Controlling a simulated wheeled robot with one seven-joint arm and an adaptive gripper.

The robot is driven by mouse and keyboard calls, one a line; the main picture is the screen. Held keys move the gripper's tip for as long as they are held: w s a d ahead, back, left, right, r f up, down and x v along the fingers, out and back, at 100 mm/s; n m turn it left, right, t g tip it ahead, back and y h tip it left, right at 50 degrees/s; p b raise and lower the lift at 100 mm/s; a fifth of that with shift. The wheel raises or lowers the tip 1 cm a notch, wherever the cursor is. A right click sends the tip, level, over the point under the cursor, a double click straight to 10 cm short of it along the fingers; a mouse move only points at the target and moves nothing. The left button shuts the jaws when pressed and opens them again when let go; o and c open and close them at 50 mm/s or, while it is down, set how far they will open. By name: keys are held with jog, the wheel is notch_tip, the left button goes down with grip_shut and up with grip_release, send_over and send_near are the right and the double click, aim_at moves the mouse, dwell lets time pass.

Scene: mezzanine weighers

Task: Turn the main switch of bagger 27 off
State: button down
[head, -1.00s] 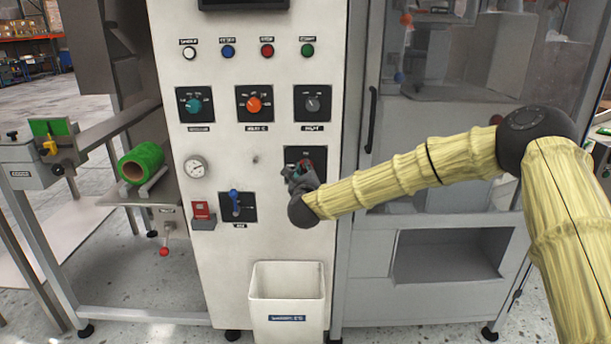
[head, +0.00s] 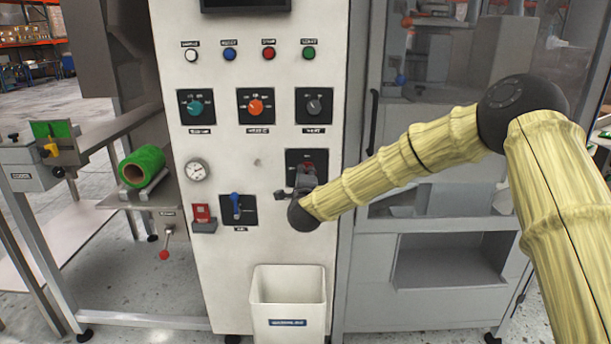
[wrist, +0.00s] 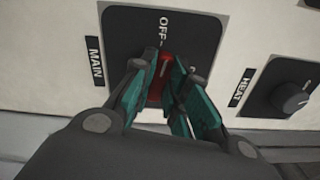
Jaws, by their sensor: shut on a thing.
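The main switch is a red knob (wrist: 158,82) on a dark plate (wrist: 128,30) with a MAIN label, on the white cabinet front. In the head view its plate (head: 293,156) is below the grey-knobbed HEAT switch. My gripper (head: 307,174) is at the plate, with its teal fingers (wrist: 168,92) closed on both sides of the red knob. A white mark on the knob appears to point towards the printed OFF. The other position label is mostly hidden by a finger.
A HEAT knob (wrist: 292,97) is close beside the gripper in the wrist view. A blue-handled switch (head: 237,207) and a red switch (head: 202,212) are to the left. A white bin (head: 288,303) stands below. A glazed cabinet door with a dark handle (head: 373,120) is to the right.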

jog(key=shift+f+n, duration=0.1)
jog(key=shift+n, duration=1)
jog(key=c, duration=1.4)
grip_release()
jog(key=shift+s, duration=0.1)
jog(key=s, duration=1.2)
